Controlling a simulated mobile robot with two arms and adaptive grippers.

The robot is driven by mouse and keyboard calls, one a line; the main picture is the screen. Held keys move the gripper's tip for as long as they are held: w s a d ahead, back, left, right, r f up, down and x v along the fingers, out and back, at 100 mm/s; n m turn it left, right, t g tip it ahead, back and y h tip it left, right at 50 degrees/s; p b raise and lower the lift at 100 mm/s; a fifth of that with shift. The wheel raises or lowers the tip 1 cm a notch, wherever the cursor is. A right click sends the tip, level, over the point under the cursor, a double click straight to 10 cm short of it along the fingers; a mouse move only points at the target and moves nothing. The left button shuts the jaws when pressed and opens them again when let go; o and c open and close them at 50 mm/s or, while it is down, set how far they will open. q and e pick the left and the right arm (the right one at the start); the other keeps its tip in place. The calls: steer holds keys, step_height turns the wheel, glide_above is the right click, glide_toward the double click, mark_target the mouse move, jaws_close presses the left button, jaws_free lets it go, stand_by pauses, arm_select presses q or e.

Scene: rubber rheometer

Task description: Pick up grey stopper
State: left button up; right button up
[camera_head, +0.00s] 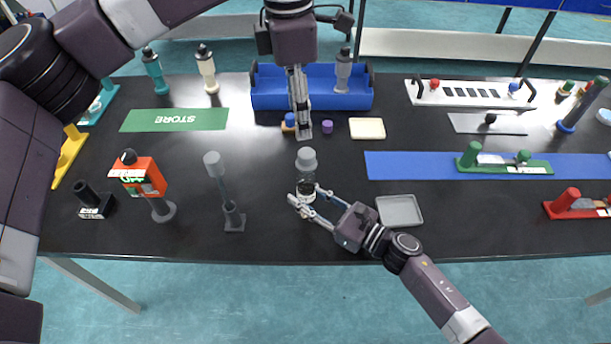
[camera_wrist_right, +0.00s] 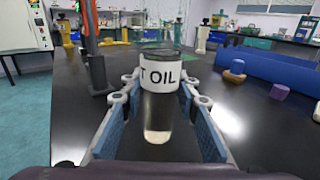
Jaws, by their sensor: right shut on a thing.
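In the right wrist view the bottle has a white label reading "T OIL" (camera_wrist_right: 172,75) and a dark rim; I cannot make out the stopper there. My right gripper (camera_head: 308,203) is shut around the bottle, with the pads on both sides of it (camera_wrist_right: 165,115). My left gripper (camera_head: 303,132) points down just beyond the stopper in the picture, apart from it. Its fingers are seen edge-on, so its opening is unclear.
A blue rack (camera_head: 268,96) stands behind, with a purple cap (camera_head: 327,127) and cream block (camera_head: 367,128) before it. A grey tray (camera_head: 399,210) lies right of the bottle. A grey post stand (camera_head: 224,190) and an orange-red device (camera_head: 137,176) stand left.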

mark_target(305, 152)
arm_select(q)
steer(key=shift+h, duration=0.3)
steer(key=f, duration=0.6)
steer(key=shift+a+f, duration=0.2)
steer(key=f, duration=0.1)
steer(key=d+f, duration=0.1)
steer(key=f, duration=0.3)
steer(key=shift+w+d, duration=0.1)
steer(key=shift+d, duration=0.2)
steer(key=c, duration=1)
